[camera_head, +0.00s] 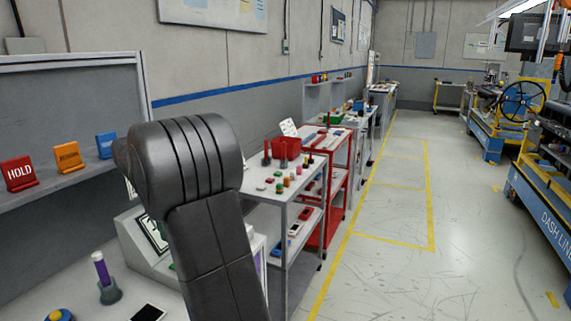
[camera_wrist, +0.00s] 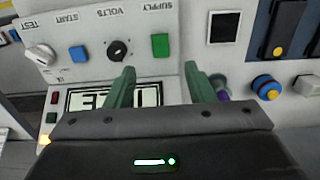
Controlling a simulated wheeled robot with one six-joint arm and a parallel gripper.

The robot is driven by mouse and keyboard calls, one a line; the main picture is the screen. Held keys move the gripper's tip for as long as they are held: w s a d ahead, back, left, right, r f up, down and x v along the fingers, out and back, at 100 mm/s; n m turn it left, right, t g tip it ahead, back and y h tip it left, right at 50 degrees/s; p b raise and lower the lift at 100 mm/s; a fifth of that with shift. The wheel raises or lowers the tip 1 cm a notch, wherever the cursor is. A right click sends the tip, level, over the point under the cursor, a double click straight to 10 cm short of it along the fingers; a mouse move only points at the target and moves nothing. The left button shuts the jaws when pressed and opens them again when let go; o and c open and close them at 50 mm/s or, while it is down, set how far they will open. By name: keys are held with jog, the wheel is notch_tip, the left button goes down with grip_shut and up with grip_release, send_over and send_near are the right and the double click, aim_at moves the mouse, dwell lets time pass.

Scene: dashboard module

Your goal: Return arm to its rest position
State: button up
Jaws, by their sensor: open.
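My gripper (camera_wrist: 162,82) shows in the wrist view with its two green fingers spread apart and nothing between them. It hangs over the control box (camera_wrist: 185,22), which appears upside down there. The box has a display (camera_wrist: 90,97), a black knob (camera_wrist: 119,50), a green button (camera_wrist: 160,45) and a blue button (camera_wrist: 78,53). I cannot tell whether the fingertips touch the box. In the head view my black arm (camera_head: 215,230) rises in the foreground and hides part of the control box (camera_head: 135,240). My gripper is hidden there.
A blue and yellow button (camera_head: 58,315) sits on the bench front. HOLD (camera_head: 19,173), orange and blue signs stand on the shelf. A parts table (camera_head: 285,196) stands behind; the floor aisle (camera_head: 400,230) is clear.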

notch_tip(320, 180, down, 11)
jog(key=shift+f, duration=0.1)
jog(key=shift+b, duration=0.55)
jog(key=shift+d, duration=0.15)
jog(key=shift+r+p, duration=0.4)
jog(key=shift+p, duration=0.2)
